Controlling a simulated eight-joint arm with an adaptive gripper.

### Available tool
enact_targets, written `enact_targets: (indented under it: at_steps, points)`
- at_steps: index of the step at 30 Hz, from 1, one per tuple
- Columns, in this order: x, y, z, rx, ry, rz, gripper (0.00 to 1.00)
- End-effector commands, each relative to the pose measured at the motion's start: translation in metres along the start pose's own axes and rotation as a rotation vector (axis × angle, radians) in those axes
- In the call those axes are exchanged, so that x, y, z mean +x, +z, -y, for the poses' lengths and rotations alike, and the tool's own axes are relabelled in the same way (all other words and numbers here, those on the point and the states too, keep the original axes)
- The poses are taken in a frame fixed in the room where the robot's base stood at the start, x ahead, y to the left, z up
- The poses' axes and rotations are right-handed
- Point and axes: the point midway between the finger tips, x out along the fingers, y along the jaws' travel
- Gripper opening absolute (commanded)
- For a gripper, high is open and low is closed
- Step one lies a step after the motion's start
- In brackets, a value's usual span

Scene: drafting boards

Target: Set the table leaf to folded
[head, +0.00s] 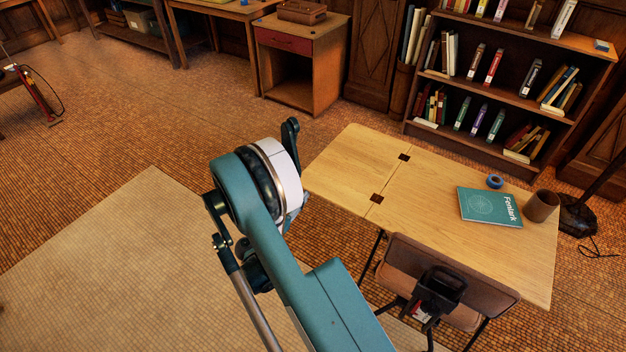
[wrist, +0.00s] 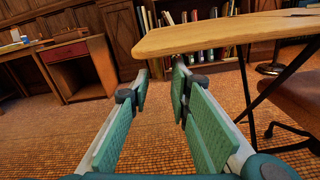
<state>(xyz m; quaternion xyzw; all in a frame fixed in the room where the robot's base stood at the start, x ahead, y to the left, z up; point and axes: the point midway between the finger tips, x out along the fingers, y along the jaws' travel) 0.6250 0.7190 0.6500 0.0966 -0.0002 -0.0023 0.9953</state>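The wooden table (head: 460,235) has a leaf (head: 352,165) at its left end, joined by two dark hinges (head: 376,198). The leaf is up, level with the tabletop. In the wrist view the leaf (wrist: 215,36) shows edge-on at the upper right, above and beyond my fingertips. My gripper (wrist: 161,86) is open, with a clear gap between its fingers and nothing in it. The fingertips are below the leaf's edge and seem apart from it. In the head view my arm stands left of the leaf and mostly hides the gripper.
On the tabletop are a teal book (head: 489,207), a blue tape roll (head: 495,181) and a brown cup (head: 541,205). A chair (head: 450,280) stands at the table's near side. A bookshelf (head: 505,95) is behind. Floor left of the leaf is open.

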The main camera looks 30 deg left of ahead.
Motion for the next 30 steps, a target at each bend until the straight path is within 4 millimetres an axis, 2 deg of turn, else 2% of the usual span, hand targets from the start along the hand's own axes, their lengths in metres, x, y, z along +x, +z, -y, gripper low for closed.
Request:
enact_targets:
  at_steps: [11, 30]
  points:
    - [0.0, 0.018, -0.003, 0.0, 0.0, 0.0, 0.21]
    - [0.0, 0.085, -0.017, 0.0, 0.001, 0.001, 0.21]
